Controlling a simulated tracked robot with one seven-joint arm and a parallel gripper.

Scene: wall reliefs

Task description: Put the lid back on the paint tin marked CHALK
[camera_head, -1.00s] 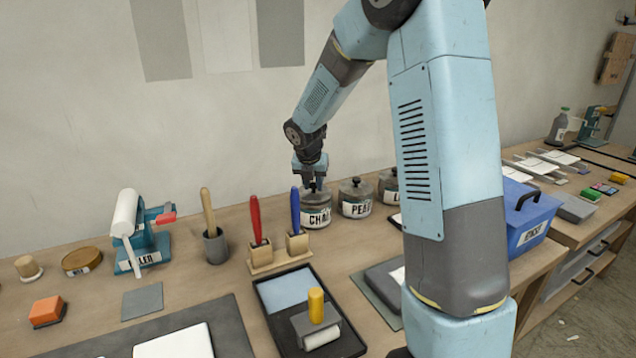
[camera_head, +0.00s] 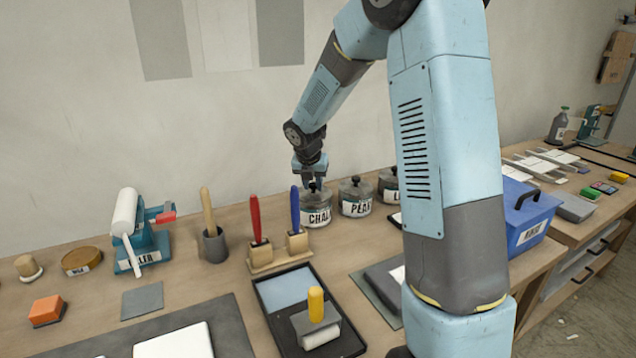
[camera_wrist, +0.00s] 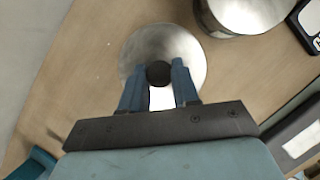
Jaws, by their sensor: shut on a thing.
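The paint tin marked CHALK (camera_head: 317,217) stands upright on the bench near the wall, first in a row of similar tins. Its lid, a pale metal disc with a dark knob, shows in the wrist view (camera_wrist: 190,58) and appears to lie over the tin's mouth. My gripper (camera_head: 314,184) is directly above the CHALK tin, pointing down. In the wrist view my gripper (camera_wrist: 159,74) is shut on the lid's black knob, one blue finger on each side. The lid hides the tin below it there, so I cannot tell whether it is fully seated.
A tin marked PEARL or similar (camera_head: 356,198) stands close to the right, with another tin (camera_head: 389,185) beyond it. Red-handled (camera_head: 257,222) and blue-handled (camera_head: 296,217) tools stand in wooden blocks in front to the left. A black tray (camera_head: 271,309) lies nearer.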

